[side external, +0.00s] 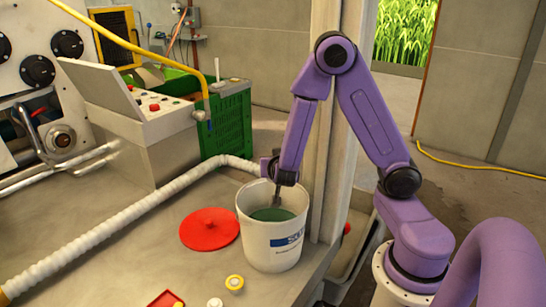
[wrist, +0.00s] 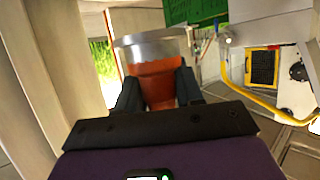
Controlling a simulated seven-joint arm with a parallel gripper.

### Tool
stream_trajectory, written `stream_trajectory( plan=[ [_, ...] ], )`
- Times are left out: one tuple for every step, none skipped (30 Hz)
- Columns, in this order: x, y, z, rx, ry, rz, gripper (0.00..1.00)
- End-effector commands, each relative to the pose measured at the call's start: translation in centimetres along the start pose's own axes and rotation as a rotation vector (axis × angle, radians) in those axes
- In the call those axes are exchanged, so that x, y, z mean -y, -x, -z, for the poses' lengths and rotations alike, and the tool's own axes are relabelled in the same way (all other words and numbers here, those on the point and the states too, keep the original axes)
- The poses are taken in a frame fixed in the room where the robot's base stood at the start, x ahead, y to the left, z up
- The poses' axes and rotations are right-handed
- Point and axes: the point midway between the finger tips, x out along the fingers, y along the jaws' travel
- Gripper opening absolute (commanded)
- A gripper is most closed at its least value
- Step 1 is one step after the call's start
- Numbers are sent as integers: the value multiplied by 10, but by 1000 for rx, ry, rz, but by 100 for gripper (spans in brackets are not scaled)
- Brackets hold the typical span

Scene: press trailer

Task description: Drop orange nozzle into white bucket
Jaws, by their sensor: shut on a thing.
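The white bucket (side external: 270,247) stands upright on the bench, with a dark green surface inside it. My gripper (side external: 276,201) is at the bucket's mouth, pointing down, with its fingertips over the opening. In the wrist view my gripper (wrist: 157,88) is shut on the orange nozzle (wrist: 158,82), one dark finger on each side. A silvery wide part shows at the nozzle's far end; I cannot tell if it belongs to the nozzle. The nozzle cannot be made out in the side view.
A red round lid (side external: 209,229) lies left of the bucket. A yellow-and-white cap (side external: 234,283), a small white piece (side external: 215,302) and a red tray (side external: 166,299) lie in front. A white ribbed hose (side external: 130,213) runs behind the lid. A post (side external: 325,150) stands close behind the bucket.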

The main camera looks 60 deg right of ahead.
Motion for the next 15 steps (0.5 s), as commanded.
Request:
stream_trajectory(
  plan=[
    [-1, -3, -6, 0, 4, -1, 2],
    [0, -4, -9, 0, 4, -1, 2],
    [0, -5, -12, 0, 3, 0, 2],
    [0, -6, -15, 0, 3, 0, 2],
    [0, -7, -17, 0, 2, -1, 2],
    [0, -9, -20, 0, 1, -1, 2],
    [0, -9, -22, 0, 2, -1, 2],
    [0, -10, -24, -1, 2, 0, 2],
    [0, -11, -26, -1, 1, 1, 2],
    [0, -11, -27, -1, 1, 1, 2],
    [0, -11, -28, -1, 1, 2, 2],
    [0, -12, -29, -1, 0, 2, 2],
    [1, -12, -29, -1, 0, 2, 2],
    [1, -12, -29, -1, 0, 2, 2],
    [1, -12, -30, -1, -1, 2, 2]
  ],
)
